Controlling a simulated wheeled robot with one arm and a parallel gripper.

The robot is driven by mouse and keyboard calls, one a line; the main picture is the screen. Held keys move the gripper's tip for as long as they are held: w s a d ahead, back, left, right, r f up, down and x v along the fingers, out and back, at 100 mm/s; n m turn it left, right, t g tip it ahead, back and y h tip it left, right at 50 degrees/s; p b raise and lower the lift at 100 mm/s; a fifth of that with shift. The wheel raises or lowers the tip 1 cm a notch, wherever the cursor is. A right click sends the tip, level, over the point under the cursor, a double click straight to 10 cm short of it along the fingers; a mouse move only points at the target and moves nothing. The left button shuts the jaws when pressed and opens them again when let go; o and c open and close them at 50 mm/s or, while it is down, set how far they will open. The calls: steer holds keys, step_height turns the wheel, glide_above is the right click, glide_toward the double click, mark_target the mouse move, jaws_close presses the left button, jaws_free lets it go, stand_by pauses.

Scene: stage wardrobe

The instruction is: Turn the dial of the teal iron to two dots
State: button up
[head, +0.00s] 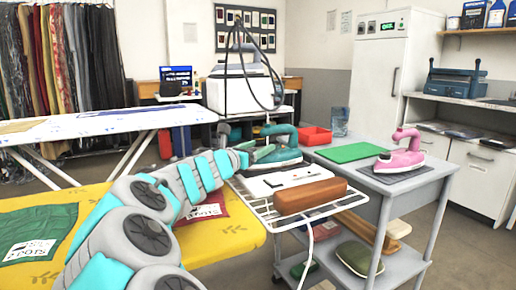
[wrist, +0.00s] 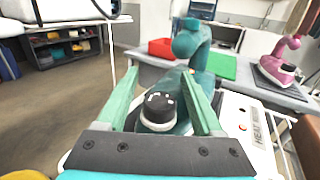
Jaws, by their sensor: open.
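The teal iron (head: 279,147) stands on the white ironing rest beside the grey cart in the head view. In the wrist view the iron (wrist: 192,45) fills the middle, its handle rising behind my fingers. Its dial (wrist: 160,106) is a dark round knob with small white marks on a pale collar. The marks are too small to read. My gripper (wrist: 160,75) is open, with one finger on each side of the dial; I cannot tell whether they touch it. In the head view my gripper (head: 254,150) reaches the iron's left side, and the dial is hidden.
A pink iron (head: 401,153) stands on a dark mat on the grey cart (head: 400,188), near a green mat (head: 351,152) and a red bin (head: 314,136). A brown block (head: 310,196) lies on the wire rack in front. A yellow board (head: 225,240) lies below my arm.

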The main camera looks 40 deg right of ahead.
jaws_close()
stand_by(0.5)
